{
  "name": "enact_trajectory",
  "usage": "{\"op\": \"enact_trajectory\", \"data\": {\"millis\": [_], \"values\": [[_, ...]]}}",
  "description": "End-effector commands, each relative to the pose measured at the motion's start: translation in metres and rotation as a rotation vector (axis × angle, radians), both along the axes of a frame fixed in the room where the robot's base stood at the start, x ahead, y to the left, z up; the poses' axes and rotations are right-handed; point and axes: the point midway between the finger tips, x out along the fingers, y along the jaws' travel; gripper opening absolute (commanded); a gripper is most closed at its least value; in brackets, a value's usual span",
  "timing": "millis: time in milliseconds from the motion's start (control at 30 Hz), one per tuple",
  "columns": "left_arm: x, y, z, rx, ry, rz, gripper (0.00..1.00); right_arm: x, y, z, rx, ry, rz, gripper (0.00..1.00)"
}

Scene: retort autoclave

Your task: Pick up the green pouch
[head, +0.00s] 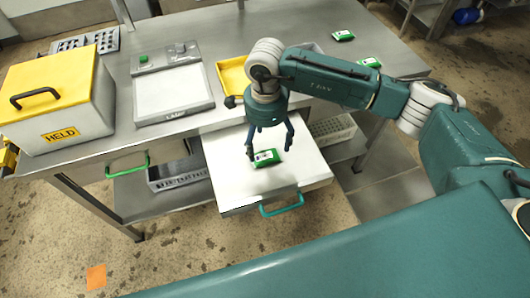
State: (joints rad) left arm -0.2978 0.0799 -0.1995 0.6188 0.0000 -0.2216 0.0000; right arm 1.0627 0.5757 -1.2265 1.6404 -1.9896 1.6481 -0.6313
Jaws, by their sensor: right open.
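A green pouch (262,159) with a white label lies on the white surface of a pulled-out drawer (225,180). My right gripper (269,150) points down over this pouch with its fingers spread open. One fingertip shows near the pouch's left part and the other to its right. I cannot tell whether either finger touches it. Two more green pouches lie on the steel table, one at the back (343,35) and one nearer (369,62), behind my right arm. My left gripper is not in view.
The steel table (190,25) carries a yellow-lidded box (55,135) marked HELD, a scale (172,95) and a yellow tray (233,75) partly behind my arm. The drawer has a teal handle (283,206). A grey crate (180,175) and a pale basket (330,128) sit lower down.

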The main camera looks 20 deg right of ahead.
Motion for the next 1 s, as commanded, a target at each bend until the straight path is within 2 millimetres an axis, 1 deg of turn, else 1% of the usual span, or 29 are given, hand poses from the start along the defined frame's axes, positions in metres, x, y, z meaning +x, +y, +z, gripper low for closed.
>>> {"op": "enact_trajectory", "data": {"millis": [33,100,167,267,367,433,533,667,867,900,967,1000], "values": [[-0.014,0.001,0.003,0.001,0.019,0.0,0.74,-0.001,0.0,-0.006,0.001,0.004,-0.001,0.78],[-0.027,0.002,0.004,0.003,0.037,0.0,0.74,0.0,0.0,-0.013,0.001,0.001,0.0,0.78],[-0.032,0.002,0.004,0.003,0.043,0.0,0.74,-0.001,0.0,-0.017,0.001,0.001,0.0,0.78],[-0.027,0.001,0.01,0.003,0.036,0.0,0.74,-0.002,0.0,-0.023,0.002,0.002,-0.001,0.78],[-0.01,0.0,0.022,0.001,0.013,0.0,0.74,-0.005,-0.002,-0.036,0.002,0.005,-0.001,0.78],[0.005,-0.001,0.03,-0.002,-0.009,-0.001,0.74,-0.007,-0.003,-0.046,0.002,0.005,0.0,0.78],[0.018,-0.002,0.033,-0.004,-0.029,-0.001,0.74,-0.006,-0.002,-0.062,0.003,0.002,-0.001,0.78],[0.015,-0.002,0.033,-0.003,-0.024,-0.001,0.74,-0.005,-0.002,-0.07,0.004,0.0,0.001,0.78],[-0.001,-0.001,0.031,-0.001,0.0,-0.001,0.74,-0.005,-0.002,-0.071,0.004,-0.001,0.001,0.78],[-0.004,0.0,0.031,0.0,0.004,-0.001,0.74,-0.005,-0.002,-0.071,0.004,-0.001,0.001,0.7],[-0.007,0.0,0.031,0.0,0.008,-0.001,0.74,-0.005,-0.002,-0.071,0.004,-0.001,0.001,0.58],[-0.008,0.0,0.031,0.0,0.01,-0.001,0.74,-0.005,-0.002,-0.071,0.004,-0.001,0.0,0.5]]}}
